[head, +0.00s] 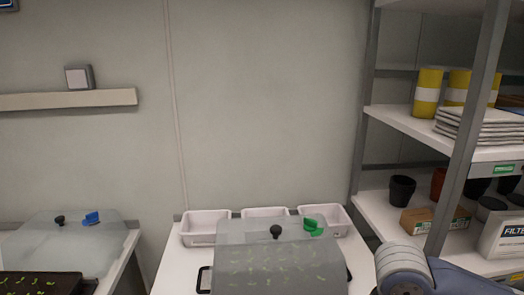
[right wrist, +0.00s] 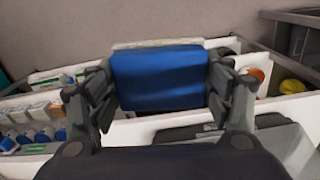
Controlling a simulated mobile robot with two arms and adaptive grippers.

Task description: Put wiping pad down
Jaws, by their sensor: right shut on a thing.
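The wiping pad (right wrist: 160,78) is a blue block with a pale strip along its far edge, in the middle of the right wrist view. My right gripper (right wrist: 161,92) is shut on it, one finger at each side. A white surface or container edge shows behind and below the pad; I cannot tell whether the pad touches it. In the head view only a part of my arm shows at the bottom right; neither the pad nor a gripper is visible there. My left gripper is in neither view.
In the head view, white bins (head: 205,228) stand behind a clear-domed tray (head: 275,262). A shelf rack (head: 400,122) at the right holds yellow rolls (head: 427,92), folded cloths (head: 480,125) and dark pots (head: 402,189). The right wrist view shows small blue-and-white containers (right wrist: 28,136) at the left.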

